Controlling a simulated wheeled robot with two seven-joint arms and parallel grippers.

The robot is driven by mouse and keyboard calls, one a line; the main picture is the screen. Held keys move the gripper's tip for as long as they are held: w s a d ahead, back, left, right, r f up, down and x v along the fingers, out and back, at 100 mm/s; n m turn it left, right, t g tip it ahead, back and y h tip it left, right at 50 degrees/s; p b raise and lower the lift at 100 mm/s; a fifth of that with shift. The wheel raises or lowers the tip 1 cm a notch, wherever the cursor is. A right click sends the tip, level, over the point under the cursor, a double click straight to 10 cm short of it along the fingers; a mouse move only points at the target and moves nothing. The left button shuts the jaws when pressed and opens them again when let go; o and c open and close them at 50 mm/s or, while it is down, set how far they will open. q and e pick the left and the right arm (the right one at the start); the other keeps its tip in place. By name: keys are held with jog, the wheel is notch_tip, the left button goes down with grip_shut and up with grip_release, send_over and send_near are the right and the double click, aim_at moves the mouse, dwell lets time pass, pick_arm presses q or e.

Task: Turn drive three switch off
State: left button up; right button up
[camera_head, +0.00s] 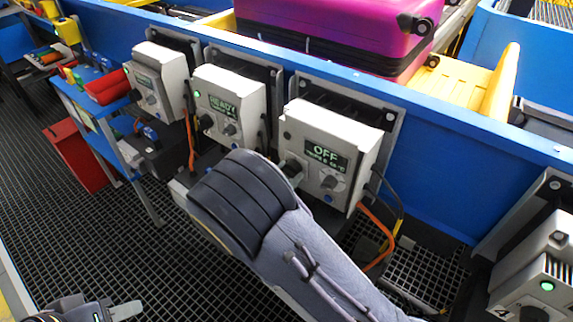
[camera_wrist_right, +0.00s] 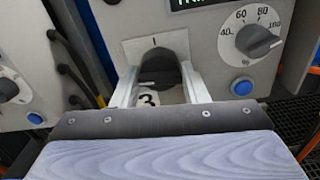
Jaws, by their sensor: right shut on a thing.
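The third drive box (camera_head: 330,150) is a white unit on the blue conveyor side, and its display (camera_head: 326,155) reads OFF. Its black rotary switch (camera_wrist_right: 160,70) shows in the right wrist view, above a label with the number 3 and below an "I" mark. My right gripper (camera_wrist_right: 160,88) has a finger on each side of the switch and is shut on it. In the head view my right wrist hides most of the switch. My left gripper (camera_head: 118,308) is at the bottom left edge, partly cut off, away from the boxes.
Two similar drive boxes stand to the left, the nearer one (camera_head: 228,105) reading READY with a green light. Another box (camera_head: 540,270) is at the lower right. Orange cables (camera_head: 385,240) hang beside the third box. A dial (camera_wrist_right: 256,36) and blue button (camera_wrist_right: 241,86) sit right of the switch.

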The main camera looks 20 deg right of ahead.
jog(key=shift+n+p, duration=0.6)
jog(key=shift+f, duration=0.1)
jog(key=o, duration=1)
jog(key=shift+v, duration=3.95)
